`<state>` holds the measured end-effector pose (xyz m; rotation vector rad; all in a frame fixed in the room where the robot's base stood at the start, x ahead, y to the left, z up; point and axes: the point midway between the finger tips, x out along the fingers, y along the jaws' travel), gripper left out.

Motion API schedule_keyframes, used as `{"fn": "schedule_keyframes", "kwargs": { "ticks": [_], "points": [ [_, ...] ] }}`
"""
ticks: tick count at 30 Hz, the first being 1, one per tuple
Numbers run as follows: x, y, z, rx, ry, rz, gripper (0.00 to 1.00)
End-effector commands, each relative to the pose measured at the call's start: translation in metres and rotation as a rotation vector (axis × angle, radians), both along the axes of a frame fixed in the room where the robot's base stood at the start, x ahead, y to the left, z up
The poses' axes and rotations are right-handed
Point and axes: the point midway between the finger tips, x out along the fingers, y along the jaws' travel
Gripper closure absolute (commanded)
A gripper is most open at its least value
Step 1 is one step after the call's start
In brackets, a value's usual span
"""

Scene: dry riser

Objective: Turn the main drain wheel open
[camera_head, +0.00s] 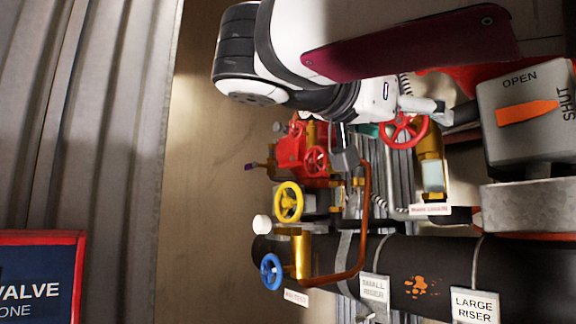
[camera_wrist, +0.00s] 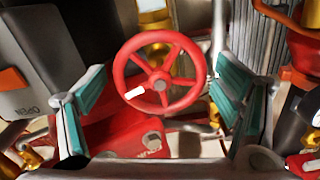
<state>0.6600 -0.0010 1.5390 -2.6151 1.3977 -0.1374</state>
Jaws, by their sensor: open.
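The main drain wheel is a red spoked handwheel (camera_head: 403,130) on a brass valve body (camera_head: 430,150), above a small white label with red lettering (camera_head: 429,210). In the wrist view the red wheel (camera_wrist: 161,86) is face-on between the jaws, with a short white mark on its lower left. My gripper (camera_head: 406,118) is open at the wheel. In the wrist view its teal-padded fingers (camera_wrist: 162,92) stand to the left and right of the rim, with gaps visible. I cannot tell how deep the fingers reach past the rim.
A grey box with an orange OPEN/SHUT pointer (camera_head: 527,112) stands right of the wheel. A yellow wheel (camera_head: 289,202), a blue wheel (camera_head: 271,271) and red valves (camera_head: 300,155) are to the left. A copper pipe (camera_head: 365,220) and a large black pipe (camera_head: 420,260) run below.

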Motion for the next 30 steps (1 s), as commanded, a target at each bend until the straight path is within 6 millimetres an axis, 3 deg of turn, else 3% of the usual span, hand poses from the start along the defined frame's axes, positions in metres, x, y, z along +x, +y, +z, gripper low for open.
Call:
{"fn": "schedule_keyframes", "kwargs": {
  "ticks": [2, 8, 20, 30],
  "points": [
    [-0.0001, 0.0002, 0.0, 0.0, 0.0, 0.0, 0.19],
    [-0.0002, 0.0002, 0.0, 0.0, 0.0, 0.0, 0.64],
    [-0.0001, 0.0002, 0.0004, -0.025, 0.038, -0.001, 0.65],
    [0.0002, 0.0, 0.0015, -0.156, 0.234, -0.004, 0.65]
  ]
}}
